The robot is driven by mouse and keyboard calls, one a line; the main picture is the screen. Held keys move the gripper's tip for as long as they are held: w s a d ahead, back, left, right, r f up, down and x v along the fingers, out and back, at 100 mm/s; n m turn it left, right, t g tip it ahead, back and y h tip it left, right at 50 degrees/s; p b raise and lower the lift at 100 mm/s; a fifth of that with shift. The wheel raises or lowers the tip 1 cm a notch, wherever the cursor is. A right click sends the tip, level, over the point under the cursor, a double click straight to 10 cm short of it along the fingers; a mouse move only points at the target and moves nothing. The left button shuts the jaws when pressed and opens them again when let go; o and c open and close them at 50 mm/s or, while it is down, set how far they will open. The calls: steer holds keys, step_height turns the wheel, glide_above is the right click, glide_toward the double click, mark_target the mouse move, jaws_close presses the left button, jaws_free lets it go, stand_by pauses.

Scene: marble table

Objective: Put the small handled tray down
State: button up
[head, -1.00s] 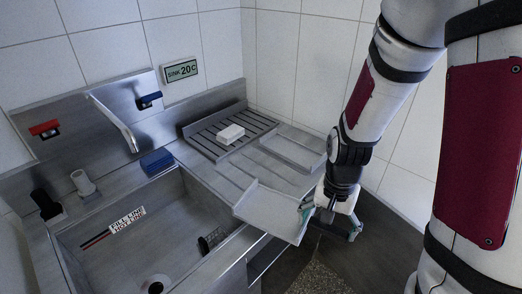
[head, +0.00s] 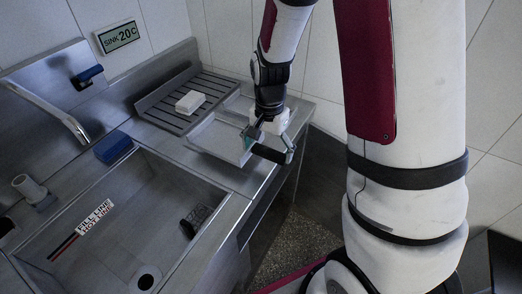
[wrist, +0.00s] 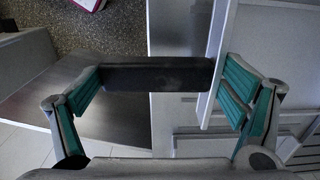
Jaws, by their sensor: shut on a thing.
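The small handled tray (head: 212,142) is a shallow, pale metal tray over the counter right of the sink. My gripper (head: 269,148) is at its right end, shut on its dark handle bar. In the wrist view my gripper (wrist: 160,88) spans the dark handle (wrist: 158,77), with one teal pad at the bar's outer end and the other against the tray wall (wrist: 219,65). The tray looks near level and low over the counter. I cannot tell whether its underside touches.
The sink basin (head: 120,215) lies left of the counter. A ribbed drainer (head: 166,110) behind the tray holds a white block (head: 190,101). A blue block (head: 114,147) sits on the sink's back ledge. The counter's right edge drops to the floor (head: 290,240).

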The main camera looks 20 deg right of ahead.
mark_target(262, 161)
steer(key=w, duration=0.3)
steer(key=shift+w+a+f, duration=0.1)
steer(key=shift+a+f, duration=0.05)
steer(key=shift+a, duration=0.05)
steer(key=shift+f, duration=1.75)
steer(key=o, duration=1.1)
steer(key=shift+f, duration=0.15)
